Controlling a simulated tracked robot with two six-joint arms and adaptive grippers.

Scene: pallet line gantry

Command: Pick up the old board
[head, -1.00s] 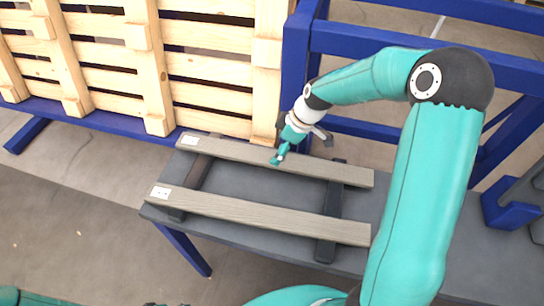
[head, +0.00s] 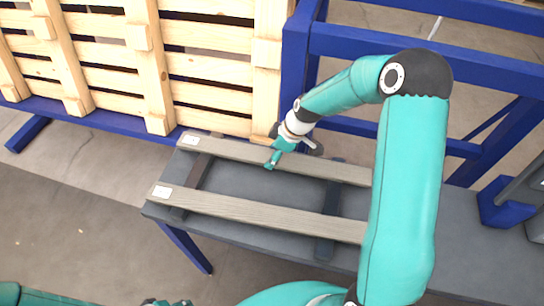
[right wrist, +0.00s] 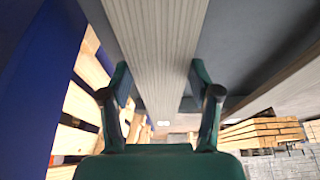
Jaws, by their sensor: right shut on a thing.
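Two long grey weathered boards with white labels lie side by side on dark crosspieces on the grey bench. My right gripper (head: 272,163) is shut on the far board (head: 232,151) near its middle. In the right wrist view the far board (right wrist: 157,50) runs between the two fingers (right wrist: 160,98). It looks level, at the same place above the crosspieces; I cannot tell if it is clear of them. The near board (head: 260,212) lies apart, nearer to me. My right arm hides both right ends. A small part of my left gripper (head: 166,302) shows at the bottom edge.
A wooden pallet (head: 150,60) stands upright behind the bench (head: 265,187), close to the far board's left half. A blue frame post (head: 297,60) and rails rise just behind the gripper. A blue bracket (head: 505,205) stands at the bench's right.

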